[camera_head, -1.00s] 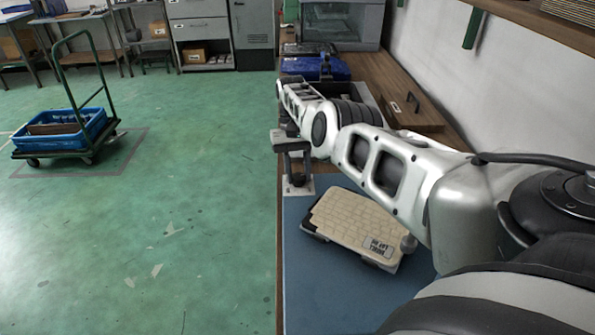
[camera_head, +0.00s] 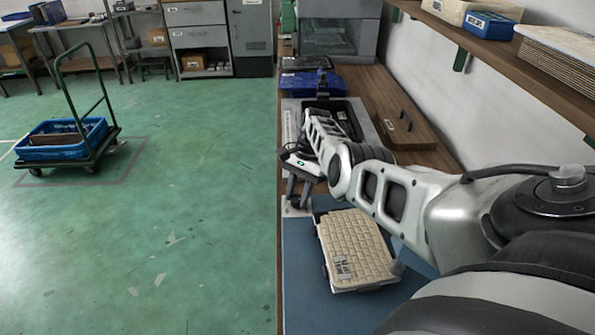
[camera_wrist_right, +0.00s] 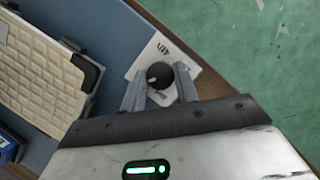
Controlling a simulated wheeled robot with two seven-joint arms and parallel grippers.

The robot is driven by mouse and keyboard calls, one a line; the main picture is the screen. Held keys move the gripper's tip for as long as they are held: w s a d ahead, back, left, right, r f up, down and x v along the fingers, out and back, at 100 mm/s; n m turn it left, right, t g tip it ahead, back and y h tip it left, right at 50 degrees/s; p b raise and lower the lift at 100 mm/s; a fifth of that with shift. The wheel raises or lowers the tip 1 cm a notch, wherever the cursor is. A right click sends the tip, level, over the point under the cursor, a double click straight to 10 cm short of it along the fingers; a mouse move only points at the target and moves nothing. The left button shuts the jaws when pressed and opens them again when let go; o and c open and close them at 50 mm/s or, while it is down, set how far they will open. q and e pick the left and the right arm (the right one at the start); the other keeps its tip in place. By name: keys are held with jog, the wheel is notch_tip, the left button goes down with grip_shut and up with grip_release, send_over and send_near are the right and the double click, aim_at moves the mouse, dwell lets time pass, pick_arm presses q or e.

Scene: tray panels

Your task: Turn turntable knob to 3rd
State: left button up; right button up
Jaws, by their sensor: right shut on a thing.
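The turntable knob (camera_wrist_right: 159,75) is a round black knob with a small light mark at its left side, on a white dial plate (camera_wrist_right: 146,62) at the bench edge. A label that looks like "4th" shows on the plate; other labels are hidden. My right gripper (camera_wrist_right: 160,88) is shut on the knob, one finger on each side. In the head view the right gripper (camera_head: 297,195) reaches down over the plate and hides the knob. The turntable's beige gridded panel (camera_head: 355,245) sits turned on the blue mat, with a small label. My left gripper is out of view.
The blue mat (camera_head: 310,275) covers the near bench. A blue case (camera_head: 312,82) and a brown board (camera_head: 402,122) lie farther back. A shelf (camera_head: 540,75) with boxes runs along the right wall. Open green floor (camera_head: 150,235) lies left of the bench.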

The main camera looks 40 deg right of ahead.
jog(key=shift+d+m, duration=0.1)
jog(key=shift+m, duration=0.5)
jog(key=o, duration=1)
jog(key=shift+c, duration=0.2)
jog(key=s+v, duration=0.1)
jog(key=v, duration=1.5)
jog(key=shift+w+b, duration=0.15)
jog(key=shift+b, duration=0.2)
